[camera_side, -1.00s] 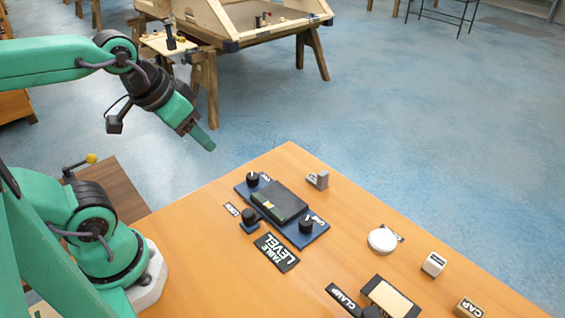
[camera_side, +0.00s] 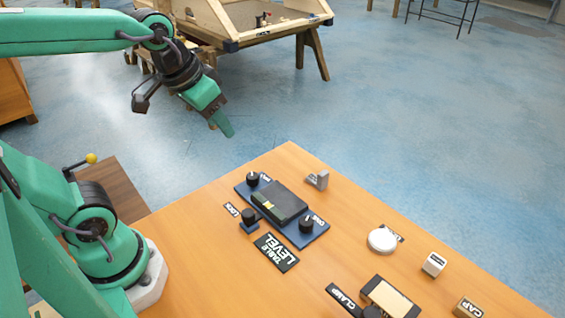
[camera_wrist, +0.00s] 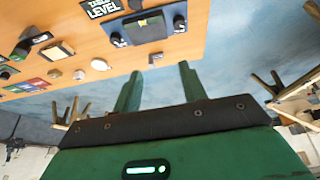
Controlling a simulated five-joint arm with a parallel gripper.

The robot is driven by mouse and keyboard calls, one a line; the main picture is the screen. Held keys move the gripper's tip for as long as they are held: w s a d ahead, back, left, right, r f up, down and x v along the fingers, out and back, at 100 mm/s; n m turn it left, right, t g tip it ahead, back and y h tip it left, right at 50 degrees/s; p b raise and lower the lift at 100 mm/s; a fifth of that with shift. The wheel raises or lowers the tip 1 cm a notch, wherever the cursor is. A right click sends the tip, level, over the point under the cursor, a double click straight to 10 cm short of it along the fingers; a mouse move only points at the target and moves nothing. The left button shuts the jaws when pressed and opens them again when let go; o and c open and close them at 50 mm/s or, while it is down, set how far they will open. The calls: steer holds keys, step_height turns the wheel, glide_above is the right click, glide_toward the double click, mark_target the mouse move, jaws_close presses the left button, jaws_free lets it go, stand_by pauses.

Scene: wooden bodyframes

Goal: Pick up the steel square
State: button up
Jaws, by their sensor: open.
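The steel square (camera_side: 318,180) is a small grey L-shaped piece standing on the wooden table near its far edge, just right of the table level device. In the wrist view a small grey piece (camera_wrist: 156,58) that looks like it shows at the table edge, above and between my fingers. My gripper (camera_side: 228,131) is in the air beyond the table's far left edge, higher than the square and to its left. It points down and to the right. In the wrist view its two green fingers (camera_wrist: 159,78) are apart with nothing between them.
The blue table level device (camera_side: 283,208) with black knobs lies left of the square. A white disc (camera_side: 382,240), a white block (camera_side: 434,264), a cap block (camera_side: 470,306) and a clamp piece (camera_side: 392,299) are nearer the front right. The table around the square's right side is clear.

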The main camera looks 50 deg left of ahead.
steer(key=w+d+g, duration=0.1)
steer(key=w, duration=0.6)
steer(key=g, duration=0.4)
glide_above(324, 173)
steer(key=f, duration=1.5)
steer(key=shift+s+f, duration=0.2)
steer(key=shift+w+f, duration=0.3)
steer(key=shift+f, duration=0.2)
steer(key=shift+s+a+f, duration=0.1)
steer(key=shift+f, duration=3.8)
jaws_close()
